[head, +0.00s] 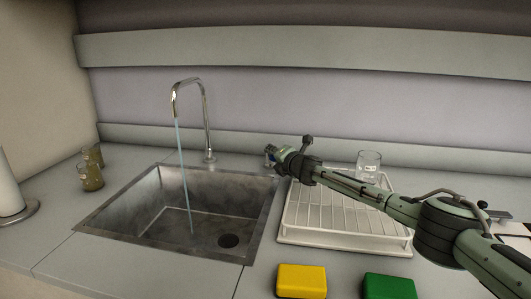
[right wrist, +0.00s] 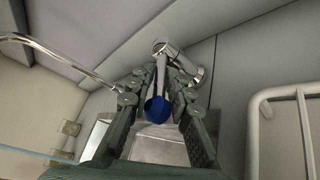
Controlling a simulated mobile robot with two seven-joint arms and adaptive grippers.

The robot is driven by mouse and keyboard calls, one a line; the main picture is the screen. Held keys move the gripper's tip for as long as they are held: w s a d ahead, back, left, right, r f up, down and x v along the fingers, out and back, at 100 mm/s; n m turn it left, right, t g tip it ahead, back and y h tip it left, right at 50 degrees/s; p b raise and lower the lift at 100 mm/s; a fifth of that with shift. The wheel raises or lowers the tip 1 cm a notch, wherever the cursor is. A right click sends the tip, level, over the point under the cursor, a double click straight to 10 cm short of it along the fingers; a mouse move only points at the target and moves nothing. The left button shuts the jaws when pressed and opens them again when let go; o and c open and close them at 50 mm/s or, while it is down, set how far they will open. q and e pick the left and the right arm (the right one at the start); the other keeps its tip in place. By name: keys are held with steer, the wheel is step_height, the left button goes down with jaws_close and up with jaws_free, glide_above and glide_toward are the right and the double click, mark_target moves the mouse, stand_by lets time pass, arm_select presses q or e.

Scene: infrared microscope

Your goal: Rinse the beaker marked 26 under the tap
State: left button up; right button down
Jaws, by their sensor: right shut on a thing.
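The tap (head: 207,125) arches over the sink (head: 262,215), and a thin stream of water runs from its spout into the basin. My right gripper (head: 272,156) is at the sink's back right corner. In the right wrist view, its fingers (right wrist: 160,110) are shut on a chrome tap lever with a blue end (right wrist: 157,108). Two beakers with brownish contents, a rear one (head: 97,154) and a front one (head: 90,178), stand left of the sink. A clear beaker (head: 369,162) is at the back of the drying rack. I cannot read any beaker's number. My left gripper is out of view.
The white wire drying rack (head: 318,236) is right of the sink, under my right arm. A yellow sponge (head: 301,281) and a green one (head: 389,287) lie at the front. A paper roll (head: 8,185) stands far left. The counter front left is clear.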

steer(key=shift+a, duration=0.15)
steer(key=c, duration=1.6)
jaws_free()
steer(key=shift+s+d, duration=0.3)
steer(key=shift+s, duration=0.25)
steer(key=v, duration=1)
steer(key=shift+s+r, duration=0.25)
steer(key=shift+s, duration=0.1)
